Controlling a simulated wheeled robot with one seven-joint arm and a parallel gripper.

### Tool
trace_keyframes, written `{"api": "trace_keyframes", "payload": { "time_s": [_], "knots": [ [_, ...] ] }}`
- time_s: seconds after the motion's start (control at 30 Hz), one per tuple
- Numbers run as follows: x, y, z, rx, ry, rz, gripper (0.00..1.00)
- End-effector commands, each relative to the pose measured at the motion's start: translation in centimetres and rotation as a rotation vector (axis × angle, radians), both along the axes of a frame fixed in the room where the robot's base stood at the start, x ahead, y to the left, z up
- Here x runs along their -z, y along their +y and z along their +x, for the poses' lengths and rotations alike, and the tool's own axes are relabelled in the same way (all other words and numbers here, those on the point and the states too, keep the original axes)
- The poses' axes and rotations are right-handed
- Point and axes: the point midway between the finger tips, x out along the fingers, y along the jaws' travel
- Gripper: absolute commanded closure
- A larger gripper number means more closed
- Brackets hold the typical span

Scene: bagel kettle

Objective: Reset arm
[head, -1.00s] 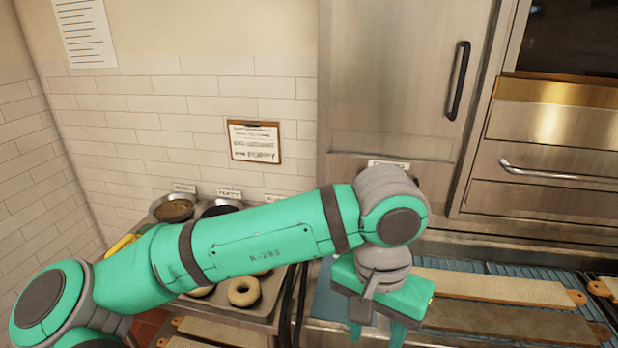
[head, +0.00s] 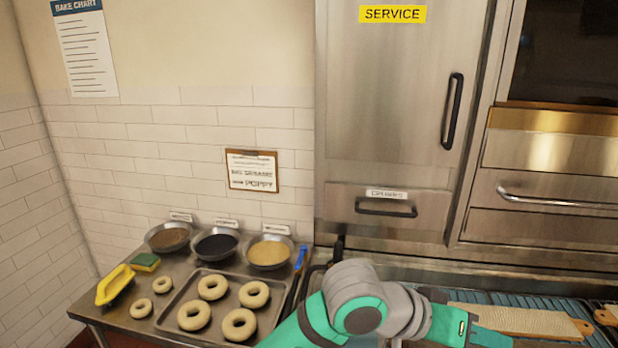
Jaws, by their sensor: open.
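My arm shows at the bottom of the head view, in green and grey, bent at a grey joint. My gripper (head: 487,338) is at the lower right, over the blue slatted surface. Its green body points to the right and its fingers are only partly visible near the bottom edge. No object shows in it. The fingertips' exact place is hard to make out.
A steel table at left holds a tray (head: 166,327) of bagels, smaller bagels, topping bowls (head: 269,252), a yellow tool (head: 115,285) and a sponge (head: 146,262). Wooden boards (head: 520,321) lie on the blue surface (head: 478,297). A steel cabinet (head: 390,110) stands behind.

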Motion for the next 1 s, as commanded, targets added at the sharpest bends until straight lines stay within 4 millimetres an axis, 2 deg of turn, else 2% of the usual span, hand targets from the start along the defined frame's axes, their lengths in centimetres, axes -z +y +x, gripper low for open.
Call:
{"api": "trace_keyframes", "payload": {
  "time_s": [0.1, 0.27, 0.53, 0.77, 1.0],
  "knots": [
    [-0.9, -1.2, 0.8, -0.028, -0.012, -0.152, 0.58],
    [-2.1, -1.9, 2.1, -0.088, -0.037, -0.336, 0.58],
    [-2.4, -1.2, 4.7, -0.244, -0.069, -0.596, 0.58],
    [-0.3, 1.1, 6.7, -0.425, -0.093, -0.752, 0.58],
    [4.1, 4.4, 7.9, -0.643, -0.122, -0.837, 0.58]
  ]
}}
